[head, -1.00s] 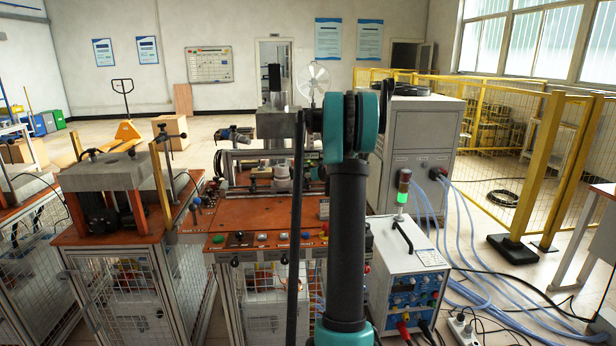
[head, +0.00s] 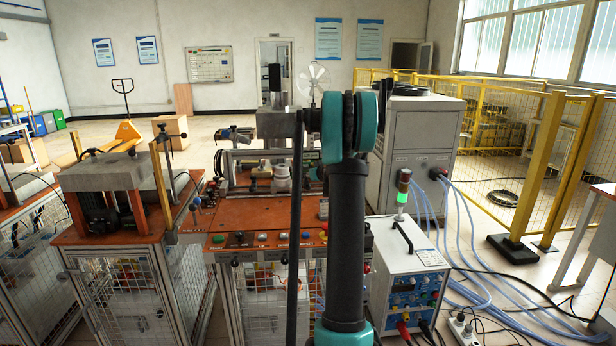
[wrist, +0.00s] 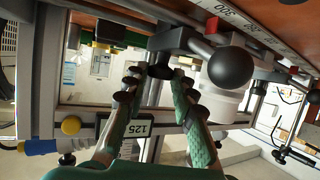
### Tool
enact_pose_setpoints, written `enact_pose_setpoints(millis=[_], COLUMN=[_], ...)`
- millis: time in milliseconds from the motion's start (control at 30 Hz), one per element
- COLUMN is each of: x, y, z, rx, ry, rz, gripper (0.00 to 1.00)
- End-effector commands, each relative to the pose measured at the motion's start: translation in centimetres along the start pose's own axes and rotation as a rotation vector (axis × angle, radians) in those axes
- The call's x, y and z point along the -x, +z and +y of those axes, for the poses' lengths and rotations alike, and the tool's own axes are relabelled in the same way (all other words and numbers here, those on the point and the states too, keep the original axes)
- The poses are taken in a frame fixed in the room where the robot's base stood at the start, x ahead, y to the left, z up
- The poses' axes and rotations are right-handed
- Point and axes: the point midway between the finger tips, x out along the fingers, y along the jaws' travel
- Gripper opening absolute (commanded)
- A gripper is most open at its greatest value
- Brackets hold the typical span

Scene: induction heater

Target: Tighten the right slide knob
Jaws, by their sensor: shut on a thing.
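In the wrist view, a small black knob (wrist: 159,72) sits between the fingertips of my gripper (wrist: 155,85). The green fingers are closed on it from both sides. I take it to be the slide knob; the fingers hide part of it. A digital readout showing 125 (wrist: 139,129) is close to the fingers on a grey rail. In the head view, my arm crosses in front of the heater station (head: 225,212). The gripper and knob cannot be made out clearly there.
A large black ball handle (wrist: 231,67) is close to the right finger, with a white cylinder (wrist: 220,104) beside it. A printed scale (wrist: 245,25) runs along the upper right. A control box with a green light (head: 402,197) stands right of the station.

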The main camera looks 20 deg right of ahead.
Motion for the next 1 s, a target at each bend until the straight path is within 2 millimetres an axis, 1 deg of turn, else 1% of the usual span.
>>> enact_pose_setpoints(millis=[1000], x=[-0.22], y=[-0.13], z=[-1.01], rx=[-0.165], ry=[0.408], rz=[0.001], gripper=[0.00])
